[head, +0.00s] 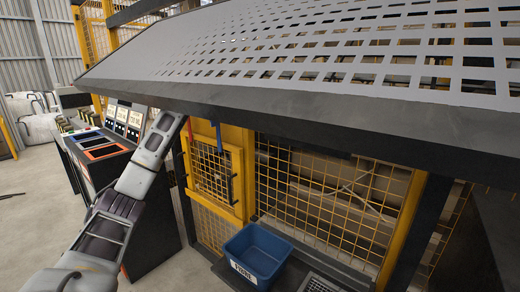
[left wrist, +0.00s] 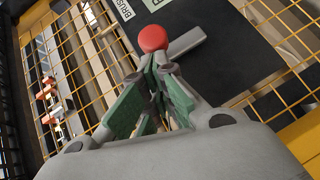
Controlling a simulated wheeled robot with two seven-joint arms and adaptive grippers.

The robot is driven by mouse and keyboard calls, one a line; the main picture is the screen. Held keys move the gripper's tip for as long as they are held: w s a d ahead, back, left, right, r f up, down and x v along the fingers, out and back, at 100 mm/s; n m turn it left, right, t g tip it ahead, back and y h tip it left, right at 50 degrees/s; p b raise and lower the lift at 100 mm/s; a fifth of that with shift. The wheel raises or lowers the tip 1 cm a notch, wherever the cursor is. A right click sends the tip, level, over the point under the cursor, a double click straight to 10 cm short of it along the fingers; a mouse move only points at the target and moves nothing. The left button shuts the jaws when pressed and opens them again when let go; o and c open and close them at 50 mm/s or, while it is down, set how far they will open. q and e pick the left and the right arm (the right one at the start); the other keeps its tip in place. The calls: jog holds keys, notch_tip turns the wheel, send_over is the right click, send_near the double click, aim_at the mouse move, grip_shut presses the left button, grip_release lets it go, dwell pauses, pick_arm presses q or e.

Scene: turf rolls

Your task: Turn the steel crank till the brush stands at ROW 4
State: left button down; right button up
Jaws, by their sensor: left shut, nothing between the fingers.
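In the left wrist view, a red ball knob (left wrist: 152,38) sits just beyond the fingertips of my left gripper (left wrist: 156,66). A grey bar (left wrist: 186,44), apparently the steel crank's arm, lies beside the knob against a dark panel (left wrist: 240,62). My left gripper's green-padded fingers are shut with nothing between them. Whether the tips touch the knob, I cannot tell. In the head view, my left arm reaches up under the perforated grey deck (head: 330,50), whose edge hides the gripper and crank. I cannot make out the brush or a ROW 4 mark. My right gripper is not in view.
Yellow mesh guarding (head: 330,195) stands below the deck. A blue bin (head: 258,252) stands at its foot. A console (head: 100,150) stands behind my left arm.

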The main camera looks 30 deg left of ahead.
pick_arm(q)
jog(key=shift+f, duration=0.1)
notch_tip(320, 180, down, 14)
jog(key=a+n+t+y+b, duration=0.1)
jog(key=n+t+y+b, duration=0.4)
jog(key=n+t, duration=1.1)
jog(key=shift+a+n+y, duration=0.15)
jog(key=shift+n+y, duration=1.45)
jog(key=shift+n, duration=4.4)
jog(key=shift+s+a+f+b, duration=0.1)
jog(key=shift+s+f+b, duration=0.1)
jog(key=shift+f+b, duration=0.7)
jog(key=shift+s+f+b, duration=0.2)
jog(key=shift+f+b, duration=0.65)
jog(key=shift+f, duration=0.05)
jog(key=shift+s+a+f+b, duration=0.1)
jog(key=shift+s+f+b, duration=0.1)
jog(key=shift+f+b, duration=0.7)
